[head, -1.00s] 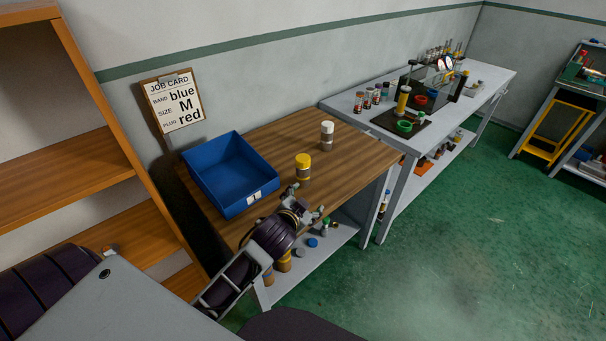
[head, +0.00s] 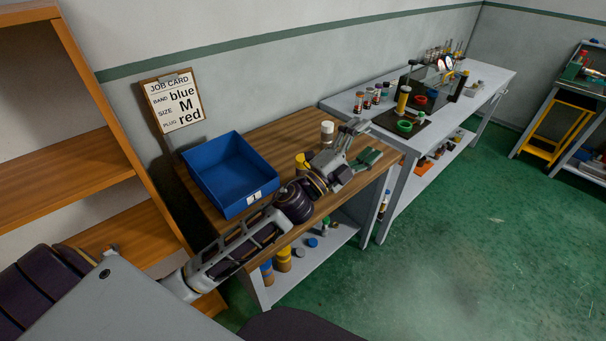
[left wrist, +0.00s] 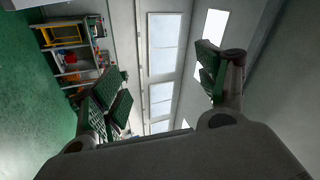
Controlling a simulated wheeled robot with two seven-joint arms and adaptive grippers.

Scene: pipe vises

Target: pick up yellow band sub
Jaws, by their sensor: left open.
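The yellow-banded sub (head: 302,162) stands on the wooden bench (head: 262,136). My left forearm and wrist now hide most of it in the head view; its yellow top edge shows. My left gripper (head: 361,143) is open and empty, over the right part of the bench, beyond and to the right of the yellow-banded sub. A white-topped sub (head: 327,130) stands just behind the gripper. In the left wrist view the two green-padded fingers (left wrist: 160,88) are spread apart with nothing between them. My right gripper is not in view.
A blue bin (head: 228,172) sits on the bench's left side. A job card (head: 173,101) reads blue, M, red. A shelf under the bench holds several small parts. A grey bench (head: 483,76) with vises and cylinders stands at the right. Green floor is clear.

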